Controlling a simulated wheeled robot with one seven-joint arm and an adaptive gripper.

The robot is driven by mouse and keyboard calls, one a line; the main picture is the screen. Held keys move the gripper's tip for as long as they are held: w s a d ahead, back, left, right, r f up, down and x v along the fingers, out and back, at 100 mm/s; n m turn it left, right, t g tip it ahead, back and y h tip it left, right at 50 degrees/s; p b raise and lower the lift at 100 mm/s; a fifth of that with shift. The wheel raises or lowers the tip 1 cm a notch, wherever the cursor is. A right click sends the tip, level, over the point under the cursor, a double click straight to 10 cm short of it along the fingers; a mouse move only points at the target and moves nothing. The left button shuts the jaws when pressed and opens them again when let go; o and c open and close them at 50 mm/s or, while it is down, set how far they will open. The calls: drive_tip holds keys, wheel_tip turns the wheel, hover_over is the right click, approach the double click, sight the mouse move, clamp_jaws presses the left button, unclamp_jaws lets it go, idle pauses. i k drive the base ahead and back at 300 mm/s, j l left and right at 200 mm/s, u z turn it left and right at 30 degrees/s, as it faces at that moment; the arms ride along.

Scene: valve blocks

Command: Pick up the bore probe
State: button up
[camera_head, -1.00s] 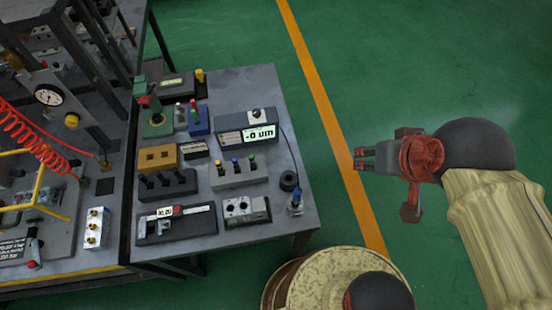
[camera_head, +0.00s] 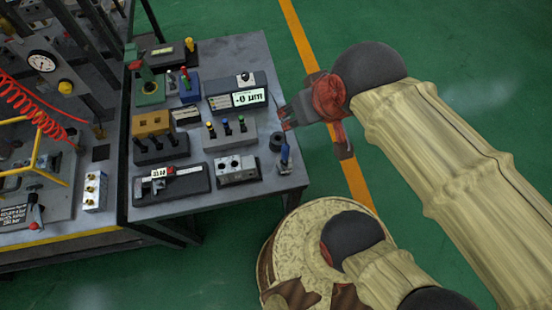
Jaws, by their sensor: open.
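A small upright blue piece, which looks like the bore probe (camera_head: 285,155), stands at the front right corner of the grey table (camera_head: 240,194). A dark ring (camera_head: 277,139) sits just behind it. A digital readout (camera_head: 236,98) showing about 0 µm lies further back on the table. My gripper (camera_head: 285,118) is open and empty, pointing left at the table's right edge. In the picture it appears above the blue piece and the ring, apart from both. Its height over the table is hard to tell.
A green stand (camera_head: 149,90) is at the back. Green floor lies open to the right.

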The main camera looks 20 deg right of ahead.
sight(285, 150)
drive_tip(key=k+j+z, duration=0.15)
drive_tip(key=k, duration=0.4)
drive_tip(key=k+j+z, duration=0.15)
drive_tip(key=k, duration=0.4)
drive_tip(key=j, duration=0.1)
